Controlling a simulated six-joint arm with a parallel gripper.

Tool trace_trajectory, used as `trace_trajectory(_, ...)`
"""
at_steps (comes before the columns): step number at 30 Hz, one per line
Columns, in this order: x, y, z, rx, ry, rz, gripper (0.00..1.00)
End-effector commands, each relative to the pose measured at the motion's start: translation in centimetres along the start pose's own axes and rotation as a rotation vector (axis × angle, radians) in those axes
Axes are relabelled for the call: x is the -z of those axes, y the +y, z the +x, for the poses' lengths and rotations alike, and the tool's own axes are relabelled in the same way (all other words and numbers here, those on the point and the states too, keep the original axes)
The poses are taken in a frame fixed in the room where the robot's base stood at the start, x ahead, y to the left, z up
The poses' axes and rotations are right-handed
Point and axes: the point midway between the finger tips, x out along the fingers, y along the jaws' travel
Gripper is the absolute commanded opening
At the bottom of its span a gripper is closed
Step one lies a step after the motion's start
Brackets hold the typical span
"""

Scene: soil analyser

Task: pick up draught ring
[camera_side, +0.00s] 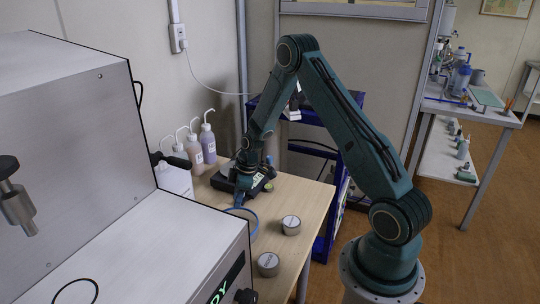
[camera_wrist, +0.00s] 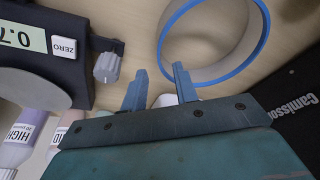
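The draught ring is a pale ring with a blue rim (camera_wrist: 247,54); it fills the upper right of the wrist view. In the side view its blue rim (camera_side: 255,217) shows on the wooden table beside the analyser, partly hidden. My gripper (camera_side: 238,205) points down just behind it. In the wrist view my gripper (camera_wrist: 160,72) is open, its two blue fingers apart. The right fingertip overlaps the ring's near left edge and the left fingertip is outside the ring. I cannot tell whether either touches it. Nothing is held between the fingers.
A dark balance (camera_wrist: 60,72) with a ZERO button stands close on the left in the wrist view. Two round metal tins (camera_side: 291,226) (camera_side: 268,264) stand towards the table's front. Wash bottles (camera_side: 207,143) stand at the back; the large analyser (camera_side: 75,130) fills the left.

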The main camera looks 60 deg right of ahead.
Motion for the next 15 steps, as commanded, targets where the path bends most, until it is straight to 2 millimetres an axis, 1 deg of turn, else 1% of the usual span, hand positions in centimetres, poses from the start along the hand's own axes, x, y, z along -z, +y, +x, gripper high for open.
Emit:
trace_trajectory(4, 0.0, 0.0, 0.2, 0.000, 0.000, 0.000, 0.29)
trace_trajectory(7, 0.0, 0.0, 0.8, 0.001, -0.001, 0.000, 0.29)
trace_trajectory(15, -0.1, 0.0, 3.6, 0.002, -0.001, 0.000, 0.29)
